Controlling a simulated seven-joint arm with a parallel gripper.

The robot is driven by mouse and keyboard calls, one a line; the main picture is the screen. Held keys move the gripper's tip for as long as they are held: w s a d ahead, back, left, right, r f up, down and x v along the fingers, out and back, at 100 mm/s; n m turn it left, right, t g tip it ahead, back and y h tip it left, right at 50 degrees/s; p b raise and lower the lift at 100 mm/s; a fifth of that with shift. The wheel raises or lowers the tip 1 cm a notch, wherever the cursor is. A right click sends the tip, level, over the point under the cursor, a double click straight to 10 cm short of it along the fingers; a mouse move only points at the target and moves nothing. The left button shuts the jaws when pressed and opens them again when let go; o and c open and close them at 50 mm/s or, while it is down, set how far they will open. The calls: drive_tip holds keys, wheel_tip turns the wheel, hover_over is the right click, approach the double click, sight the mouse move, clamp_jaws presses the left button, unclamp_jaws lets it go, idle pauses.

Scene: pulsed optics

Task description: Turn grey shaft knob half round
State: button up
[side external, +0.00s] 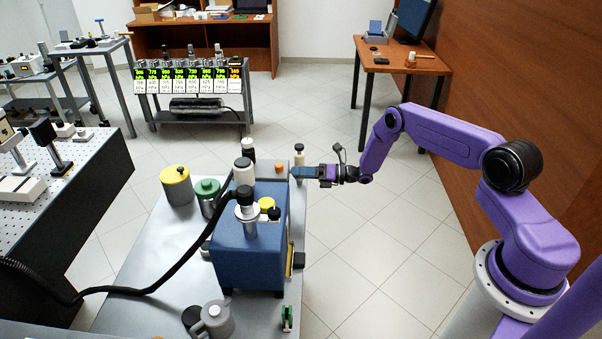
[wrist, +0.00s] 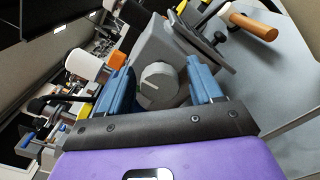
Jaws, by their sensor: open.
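The grey shaft knob (wrist: 160,86) shows in the wrist view, round, with a pale line on its face. It sits on the front of a grey housing (wrist: 157,48). My gripper (wrist: 160,70) is open, with one blue finger on each side of the knob and a gap visible to each; I cannot tell how deep the fingers reach past it. In the side view my gripper (side external: 298,172) is at the far right corner of the blue box (side external: 245,258), and the knob is not made out there.
A blue pump-like box stands on a grey table (side external: 140,265) with a black hose (side external: 130,288), a yellow-lidded can (side external: 176,186) and a green-lidded can (side external: 207,197). In the wrist view, a wooden-handled tool (wrist: 253,26) lies to the right. Open floor lies right of the table.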

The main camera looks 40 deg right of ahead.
drive_tip(key=c, duration=1)
drive_tip(key=shift+c, duration=0.2)
